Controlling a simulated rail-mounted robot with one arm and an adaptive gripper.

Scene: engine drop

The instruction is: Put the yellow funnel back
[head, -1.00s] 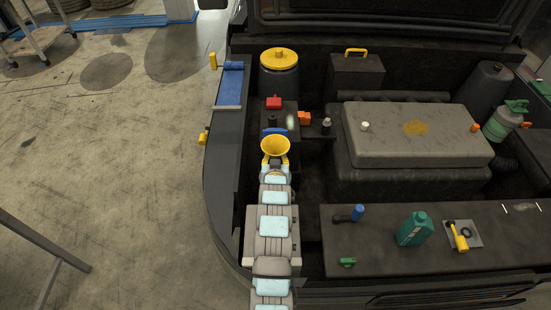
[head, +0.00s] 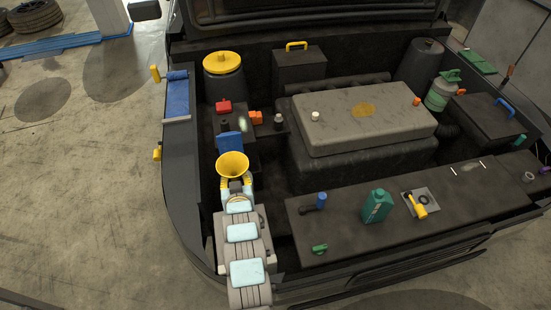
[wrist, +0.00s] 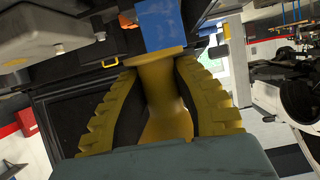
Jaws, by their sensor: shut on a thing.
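The yellow funnel (head: 232,163) is held at the end of my arm over the left part of the engine bay in the head view. Its wide mouth faces up toward the camera. In the wrist view the funnel (wrist: 162,90) sits between the two ridged yellow fingers of my gripper (wrist: 163,100), which is shut on it. A blue panel-like thing (head: 229,141) stands just behind the funnel in the head view. It also shows beyond the funnel in the wrist view (wrist: 167,22).
A dark tank with a yellow cap (head: 222,62) stands at the back left. Red (head: 223,106) and orange (head: 256,117) caps lie behind the funnel. The grey engine cover (head: 362,115) fills the middle.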

